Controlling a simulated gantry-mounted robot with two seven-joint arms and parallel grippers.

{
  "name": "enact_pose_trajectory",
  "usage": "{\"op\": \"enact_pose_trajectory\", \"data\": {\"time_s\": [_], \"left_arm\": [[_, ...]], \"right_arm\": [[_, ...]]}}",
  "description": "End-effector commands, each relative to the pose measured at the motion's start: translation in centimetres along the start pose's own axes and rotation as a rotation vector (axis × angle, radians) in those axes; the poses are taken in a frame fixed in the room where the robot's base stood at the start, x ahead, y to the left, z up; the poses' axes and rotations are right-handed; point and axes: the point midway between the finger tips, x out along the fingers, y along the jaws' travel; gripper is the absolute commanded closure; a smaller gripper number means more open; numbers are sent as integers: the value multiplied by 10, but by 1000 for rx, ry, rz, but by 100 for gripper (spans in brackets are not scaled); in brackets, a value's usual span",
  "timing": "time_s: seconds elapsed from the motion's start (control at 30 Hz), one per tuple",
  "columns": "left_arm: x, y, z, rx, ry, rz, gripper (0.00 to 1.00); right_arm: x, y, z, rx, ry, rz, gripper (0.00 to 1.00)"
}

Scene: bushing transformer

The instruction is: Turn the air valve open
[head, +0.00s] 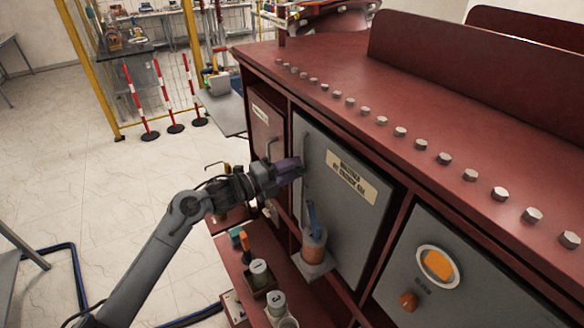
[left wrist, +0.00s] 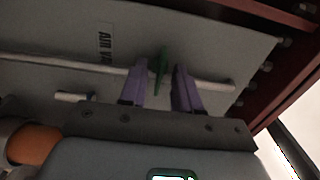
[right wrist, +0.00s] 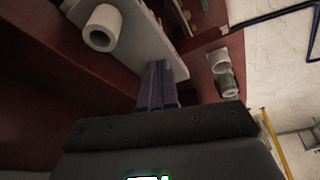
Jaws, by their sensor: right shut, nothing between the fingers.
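The air valve's green handle (left wrist: 158,72) shows in the left wrist view on a pale pipe (left wrist: 65,62), in front of a grey panel with a partly readable "AIR VA" label (left wrist: 106,42). My left gripper (left wrist: 164,82) is open, with one purple finger on each side of the green handle. I cannot tell whether either finger touches it. In the head view my left gripper (head: 288,168) is beside the left edge of the large grey door, and the green handle is hidden there. My right gripper (right wrist: 160,78) is shut and empty in the right wrist view.
A cup with a blue-handled tool (head: 314,240) stands on a bracket below the large grey door (head: 350,225). Several containers (head: 262,278) stand on the low red shelf. A white hollow cylinder (right wrist: 102,28) is near my right gripper.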

Motion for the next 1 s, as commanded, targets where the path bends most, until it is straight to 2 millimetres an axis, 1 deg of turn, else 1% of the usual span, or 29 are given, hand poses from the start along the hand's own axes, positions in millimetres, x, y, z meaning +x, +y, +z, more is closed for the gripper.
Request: {"op": "enact_pose_trajectory", "data": {"time_s": [0.3,0.33,0.53,0.83,1.0], "left_arm": [[2,0,0,1,0,0,68],[2,0,0,1,0,0,70],[2,0,0,1,-1,0,100],[2,0,0,-16,-1,0,100],[2,0,0,-77,-1,0,100]], "right_arm": [[0,-1,0,4,1,-4,100],[0,-1,0,4,1,-4,100],[0,-1,0,4,1,-3,100],[0,0,0,-2,0,1,100],[0,1,0,-5,-1,4,100]]}}
